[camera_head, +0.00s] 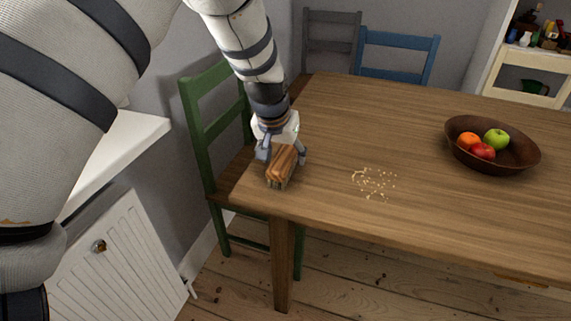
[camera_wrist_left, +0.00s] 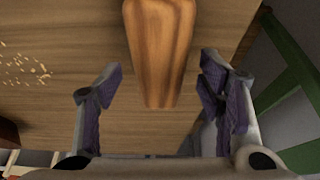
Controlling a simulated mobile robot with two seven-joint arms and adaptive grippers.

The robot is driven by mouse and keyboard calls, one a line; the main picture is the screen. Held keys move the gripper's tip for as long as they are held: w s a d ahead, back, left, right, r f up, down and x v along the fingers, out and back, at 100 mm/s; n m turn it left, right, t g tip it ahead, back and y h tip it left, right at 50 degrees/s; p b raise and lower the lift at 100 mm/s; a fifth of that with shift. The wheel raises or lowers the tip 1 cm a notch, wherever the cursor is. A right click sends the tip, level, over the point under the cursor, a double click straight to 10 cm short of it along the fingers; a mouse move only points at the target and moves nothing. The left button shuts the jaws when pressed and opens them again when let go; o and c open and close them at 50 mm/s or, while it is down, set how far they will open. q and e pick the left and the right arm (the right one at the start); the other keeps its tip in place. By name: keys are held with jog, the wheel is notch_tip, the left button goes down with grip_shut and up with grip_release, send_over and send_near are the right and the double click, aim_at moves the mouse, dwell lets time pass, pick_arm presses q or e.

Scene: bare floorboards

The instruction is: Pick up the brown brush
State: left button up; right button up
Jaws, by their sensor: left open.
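The brown brush (camera_head: 282,167) lies near the left end of the wooden table (camera_head: 420,215), with pale bristles at its lower edge. My left gripper (camera_head: 281,155) is directly over the brush, pointing down, with a finger on either side of it in the head view. In the left wrist view the brush (camera_wrist_left: 160,50) shows its smooth wooden back, running from the top edge to between the open fingers of the left gripper (camera_wrist_left: 160,90). Gaps show between the brush and both fingers. My right gripper is not in view.
Pale crumbs (camera_head: 374,182) lie on the table right of the brush. A brown bowl (camera_head: 505,167) with apples and an orange stands farther right. A green chair (camera_head: 213,135) is at the table's left end, a blue chair (camera_head: 397,48) behind it.

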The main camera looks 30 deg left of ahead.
pick_arm(q)
jog(key=shift+w+f, duration=0.2)
jog(key=shift+f, duration=0.4)
jog(key=shift+r, duration=0.2)
jog(key=shift+f, duration=0.3)
jog(key=c, duration=1.3)
jog(key=shift+r, duration=0.1)
